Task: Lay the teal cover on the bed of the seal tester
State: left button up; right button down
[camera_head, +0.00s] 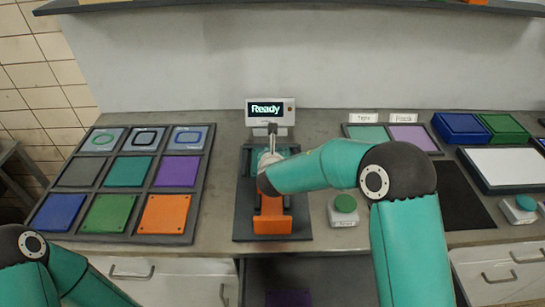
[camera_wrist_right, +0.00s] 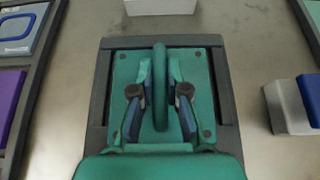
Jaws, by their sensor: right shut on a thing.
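The teal cover (camera_wrist_right: 196,64) is a flat plate with dark corner screws and an upright teal loop handle (camera_wrist_right: 160,65). My right gripper (camera_wrist_right: 160,95) is shut on the handle, one finger on each side. The cover is over the dark bed (camera_wrist_right: 227,98) of the seal tester, roughly square to it; I cannot tell whether it rests flat or is slightly above. In the head view the tester (camera_head: 244,215) stands mid-bench, and my right forearm hides most of the cover and gripper. My left arm shows at lower left, its gripper out of frame.
The tester's screen (camera_head: 268,110) reads "Ready". An orange part (camera_head: 272,223) is at its front. A compartment tray (camera_head: 95,240) with coloured plates and ring-marked pieces lies left. A green button box (camera_head: 345,208), a dark mat (camera_head: 462,205) and a two-plate tray (camera_head: 436,151) lie right.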

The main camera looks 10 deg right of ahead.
jog(key=shift+f, duration=0.65)
jog(key=c, duration=1.2)
grip_release()
jog(key=b+v, duration=0.1)
jog(key=v, duration=1.1)
jog(key=shift+d, duration=0.1)
